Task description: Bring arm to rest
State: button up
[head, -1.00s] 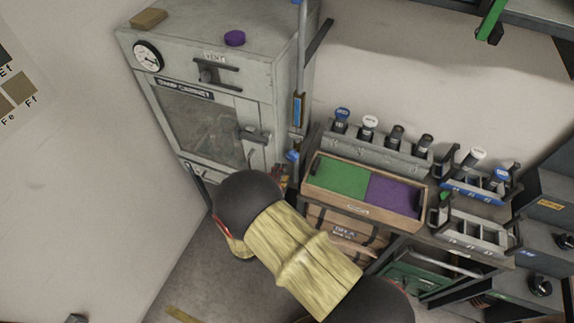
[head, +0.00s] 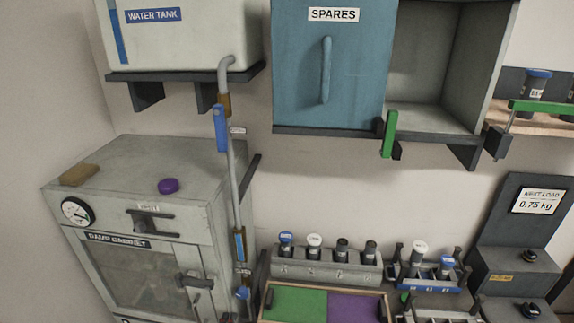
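My arm and my gripper do not show in the head view now, so I cannot see whether the gripper is open or shut. No separate task object shows besides the arm itself.
The damp cabinet (head: 150,215) stands at the left with a purple cap (head: 168,186) and a tan block (head: 79,174) on top. The water tank (head: 185,35) and spares cupboard (head: 327,70) hang above. A tray (head: 262,302) and bottle rack (head: 325,266) sit low.

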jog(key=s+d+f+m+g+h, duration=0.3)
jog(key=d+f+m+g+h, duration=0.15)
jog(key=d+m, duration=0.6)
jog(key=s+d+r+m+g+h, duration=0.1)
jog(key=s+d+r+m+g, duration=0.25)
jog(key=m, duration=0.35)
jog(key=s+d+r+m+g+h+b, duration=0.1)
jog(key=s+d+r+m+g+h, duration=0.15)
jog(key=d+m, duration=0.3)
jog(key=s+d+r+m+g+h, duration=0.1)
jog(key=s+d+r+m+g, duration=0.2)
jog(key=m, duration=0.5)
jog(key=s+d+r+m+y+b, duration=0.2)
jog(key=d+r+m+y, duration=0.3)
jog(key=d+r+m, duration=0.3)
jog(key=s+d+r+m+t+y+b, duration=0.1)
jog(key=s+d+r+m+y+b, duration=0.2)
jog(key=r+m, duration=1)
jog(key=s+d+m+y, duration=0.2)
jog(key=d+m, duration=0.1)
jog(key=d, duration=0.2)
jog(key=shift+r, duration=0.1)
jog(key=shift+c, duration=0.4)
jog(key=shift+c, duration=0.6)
